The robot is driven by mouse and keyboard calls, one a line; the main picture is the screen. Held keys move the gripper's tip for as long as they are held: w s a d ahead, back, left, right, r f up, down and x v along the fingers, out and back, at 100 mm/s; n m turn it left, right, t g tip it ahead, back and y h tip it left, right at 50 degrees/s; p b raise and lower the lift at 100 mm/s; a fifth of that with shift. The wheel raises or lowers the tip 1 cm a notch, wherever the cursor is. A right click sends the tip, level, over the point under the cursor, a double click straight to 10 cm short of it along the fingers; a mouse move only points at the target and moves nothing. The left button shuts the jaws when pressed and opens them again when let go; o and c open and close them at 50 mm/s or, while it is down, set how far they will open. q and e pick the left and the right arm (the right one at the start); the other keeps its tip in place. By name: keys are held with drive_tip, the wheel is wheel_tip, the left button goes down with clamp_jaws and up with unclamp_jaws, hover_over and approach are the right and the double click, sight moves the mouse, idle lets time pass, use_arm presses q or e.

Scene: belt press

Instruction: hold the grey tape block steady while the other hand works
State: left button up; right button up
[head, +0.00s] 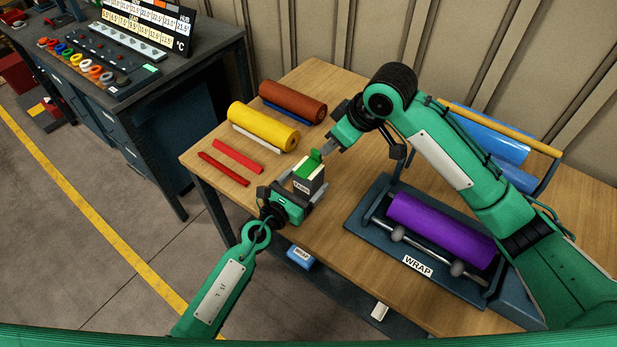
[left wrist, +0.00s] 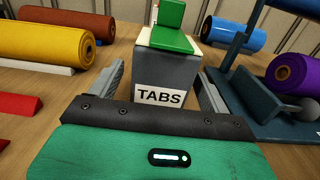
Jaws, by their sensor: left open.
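The grey tape block (head: 309,183) stands upright on the wooden table, with a green tab piece on top. In the left wrist view the block (left wrist: 167,73) shows a white label reading "TABS". My left gripper (head: 297,190) is open at the table's front edge, and its two fingers (left wrist: 160,80) stand on either side of the block, with gaps visible. My right gripper (head: 327,148) is just above and behind the block, close to the green tab piece (head: 309,163). Its fingertips are too small to tell whether they are apart.
A yellow roll (head: 263,126), a brown roll (head: 293,101) and red strips (head: 238,156) lie to the left. A wrap stand (head: 417,265) with a purple roll (head: 440,228) is on the right. Blue rolls (head: 495,135) are behind my right arm. A control bench (head: 170,75) stands far left.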

use_arm(q)
drive_tip(key=shift+w+d, duration=0.45)
drive_tip(key=shift+w, duration=0.15)
drive_tip(key=shift+c, duration=0.4)
drive_tip(key=c, duration=1.1)
